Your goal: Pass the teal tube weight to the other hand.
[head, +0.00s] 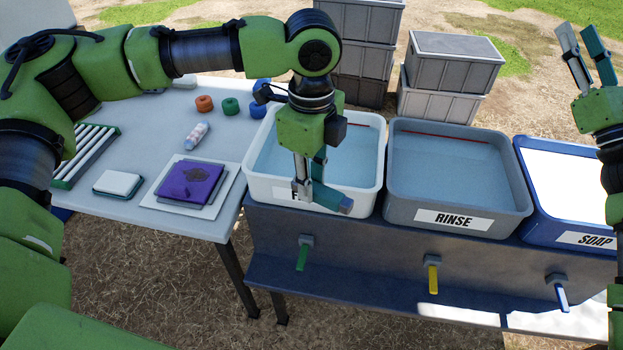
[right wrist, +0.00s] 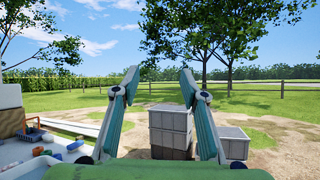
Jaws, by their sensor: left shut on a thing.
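The teal tube weight (head: 331,198) is a short teal cylinder with a greyish end, seen in the head view in front of the white basin's label. My left gripper (head: 309,190) points down and is shut on it, covering its left part. The weight lies tilted across the fingers, at the basin's near rim; I cannot tell whether it touches the rim. My right gripper (head: 585,45) is at the far right of the head view, fingers pointing up, open and empty. In the right wrist view its two fingers (right wrist: 161,95) stand wide apart with nothing between them.
A white basin (head: 373,150), a grey RINSE basin (head: 457,217) and a blue SOAP basin (head: 532,180) stand in a row, with taps below. The left table (head: 215,165) holds a purple cloth (head: 190,181), a rack and coloured rolls. Grey crates (head: 455,75) stand behind.

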